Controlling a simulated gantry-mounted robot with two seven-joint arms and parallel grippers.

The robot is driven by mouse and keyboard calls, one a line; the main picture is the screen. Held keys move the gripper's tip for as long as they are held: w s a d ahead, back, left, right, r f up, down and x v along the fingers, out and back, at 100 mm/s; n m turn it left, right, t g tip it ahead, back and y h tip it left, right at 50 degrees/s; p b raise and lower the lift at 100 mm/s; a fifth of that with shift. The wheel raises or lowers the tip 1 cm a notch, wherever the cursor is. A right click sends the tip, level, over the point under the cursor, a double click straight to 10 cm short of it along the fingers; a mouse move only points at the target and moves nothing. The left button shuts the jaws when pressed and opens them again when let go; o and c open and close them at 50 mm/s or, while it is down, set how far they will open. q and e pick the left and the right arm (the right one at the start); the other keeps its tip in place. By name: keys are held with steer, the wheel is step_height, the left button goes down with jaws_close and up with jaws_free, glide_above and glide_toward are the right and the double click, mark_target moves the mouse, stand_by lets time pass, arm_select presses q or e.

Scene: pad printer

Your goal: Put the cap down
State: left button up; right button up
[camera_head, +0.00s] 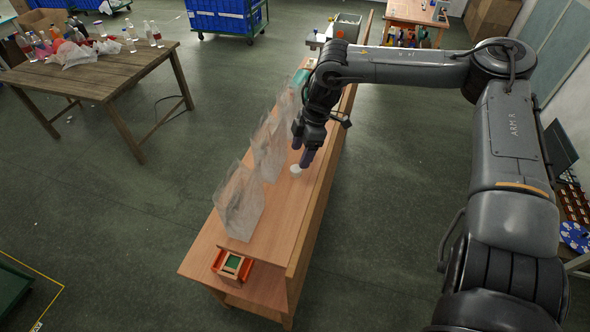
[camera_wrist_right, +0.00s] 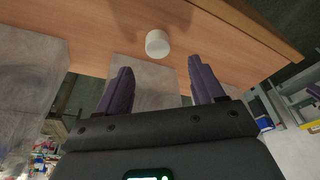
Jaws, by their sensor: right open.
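A small white round cap (camera_head: 295,169) sits on the long wooden table (camera_head: 283,215). It also shows in the right wrist view (camera_wrist_right: 157,43), resting on the wood just beyond my fingertips. My right gripper (camera_head: 304,160) is just above and beside the cap. Its two purple fingers (camera_wrist_right: 160,75) are apart with nothing between them, and the cap is clear of both. My left gripper is in neither view.
Several translucent bags (camera_head: 239,203) stand in a row along the table's left side, close to my right gripper. An orange and green box (camera_head: 232,265) stands at the table's near end. A raised wooden edge runs along the right side.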

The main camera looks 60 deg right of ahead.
mark_target(296, 168)
steer(key=shift+a+f, duration=0.1)
steer(key=shift+f, duration=0.4)
steer(key=shift+w+f, duration=0.1)
steer(key=shift+f, duration=0.45)
steer(key=p+x, duration=0.1)
steer(key=x, duration=0.1)
steer(key=shift+f, duration=0.35)
steer(key=shift+w+f, duration=0.2)
steer(key=shift+f, duration=0.55)
steer(key=c, duration=1.2)
steer(key=shift+r, duration=0.15)
